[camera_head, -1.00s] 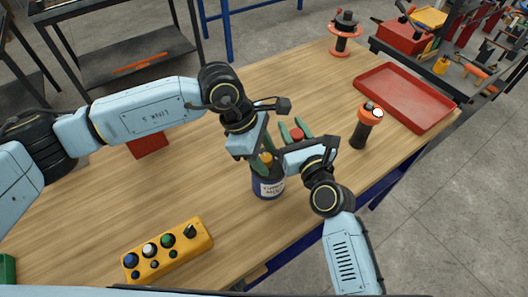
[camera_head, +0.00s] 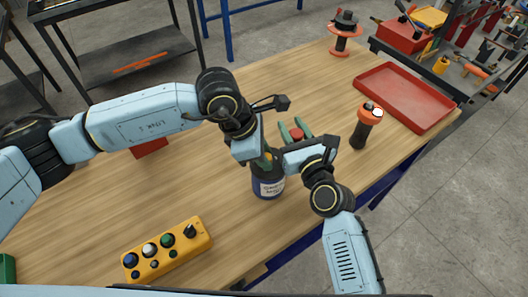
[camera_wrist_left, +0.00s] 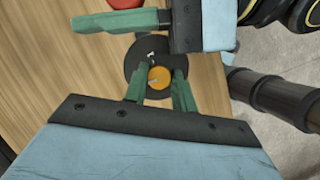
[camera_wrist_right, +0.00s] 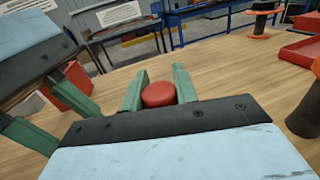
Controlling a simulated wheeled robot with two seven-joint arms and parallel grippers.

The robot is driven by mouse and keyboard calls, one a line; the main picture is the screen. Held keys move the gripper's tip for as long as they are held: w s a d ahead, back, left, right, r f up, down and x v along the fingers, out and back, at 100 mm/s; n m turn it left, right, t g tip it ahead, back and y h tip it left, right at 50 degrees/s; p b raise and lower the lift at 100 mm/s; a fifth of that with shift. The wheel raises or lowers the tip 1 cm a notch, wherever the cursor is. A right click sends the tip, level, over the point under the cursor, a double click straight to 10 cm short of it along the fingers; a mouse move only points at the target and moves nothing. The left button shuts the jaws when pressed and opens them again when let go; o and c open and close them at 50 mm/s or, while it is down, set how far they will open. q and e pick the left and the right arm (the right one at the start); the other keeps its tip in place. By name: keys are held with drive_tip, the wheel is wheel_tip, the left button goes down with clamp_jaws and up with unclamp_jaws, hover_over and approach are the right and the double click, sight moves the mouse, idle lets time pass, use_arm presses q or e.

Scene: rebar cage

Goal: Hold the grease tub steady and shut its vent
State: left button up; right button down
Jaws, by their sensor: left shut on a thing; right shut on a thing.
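The grease tub (camera_head: 268,189) is dark blue with a pale label and stands upright near the table's front edge. Its black round top (camera_wrist_left: 137,60) shows in the left wrist view, with an orange knob (camera_wrist_left: 159,78) on it. My left gripper (camera_head: 267,161) reaches down from above, its green fingers shut on the orange knob. My right gripper (camera_head: 297,131) is beside the tub, its fingers shut on a red round piece (camera_wrist_right: 158,94). How the red piece joins the tub is hidden.
A yellow button box (camera_head: 168,250) lies at the front left. A red block (camera_head: 149,148) is partly hidden behind my left arm. An orange-and-black tool (camera_head: 364,128) stands right of my right gripper, before a red tray (camera_head: 405,97). A spool (camera_head: 345,35) stands at the back.

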use_arm(q)
drive_tip(key=o, duration=1)
drive_tip(key=shift+r, duration=0.1)
drive_tip(key=v, duration=1.2)
drive_tip(key=shift+d, duration=0.1)
use_arm(e)
drive_tip(key=c, duration=1)
unclamp_jaws()
